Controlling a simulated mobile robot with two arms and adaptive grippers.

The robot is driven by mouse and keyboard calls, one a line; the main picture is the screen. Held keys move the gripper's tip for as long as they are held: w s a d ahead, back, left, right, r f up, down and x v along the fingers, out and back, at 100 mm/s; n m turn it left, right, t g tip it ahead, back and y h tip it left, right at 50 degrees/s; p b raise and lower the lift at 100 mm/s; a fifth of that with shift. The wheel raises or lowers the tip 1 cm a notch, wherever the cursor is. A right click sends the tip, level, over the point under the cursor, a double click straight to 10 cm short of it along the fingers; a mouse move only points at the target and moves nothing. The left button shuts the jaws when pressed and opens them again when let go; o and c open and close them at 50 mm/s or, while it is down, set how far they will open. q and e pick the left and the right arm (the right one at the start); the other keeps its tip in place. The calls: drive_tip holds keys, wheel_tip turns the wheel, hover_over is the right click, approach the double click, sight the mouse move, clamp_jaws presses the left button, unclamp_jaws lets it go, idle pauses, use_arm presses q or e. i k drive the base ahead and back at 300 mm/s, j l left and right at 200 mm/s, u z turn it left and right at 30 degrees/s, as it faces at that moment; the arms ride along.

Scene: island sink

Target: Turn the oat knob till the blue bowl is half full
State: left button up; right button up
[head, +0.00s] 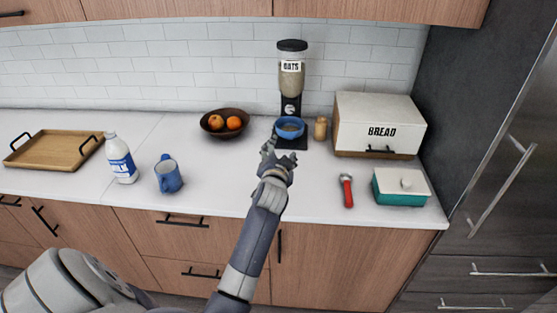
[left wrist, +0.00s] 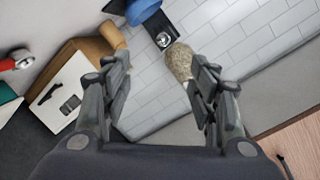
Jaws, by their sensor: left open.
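The oat dispenser (head: 291,80), clear with a black lid and an "OATS" label, stands against the tiled wall with oats inside. Its knob (head: 291,109) is on the black front below the hopper; it also shows in the left wrist view (left wrist: 163,40). The blue bowl (head: 290,130) sits on the dispenser's black base under the knob, partly cut off in the left wrist view (left wrist: 143,8). Its inside looks greyish-brown; I cannot tell the level. My left gripper (head: 277,154) is open and empty, in front of the bowl and apart from the knob. My right gripper is out of view.
A wooden jar (head: 320,128) and a bread box (head: 375,125) stand right of the dispenser. A fruit bowl (head: 225,123) is left of it. Counter between is clear.

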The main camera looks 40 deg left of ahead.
sight(290, 109)
drive_tip(key=i+l+u, duration=0.2)
drive_tip(key=i, duration=0.2)
drive_tip(key=i+l+u, duration=0.2)
drive_tip(key=i, duration=0.2)
drive_tip(key=i+l+u, duration=0.15)
drive_tip(key=i, duration=0.25)
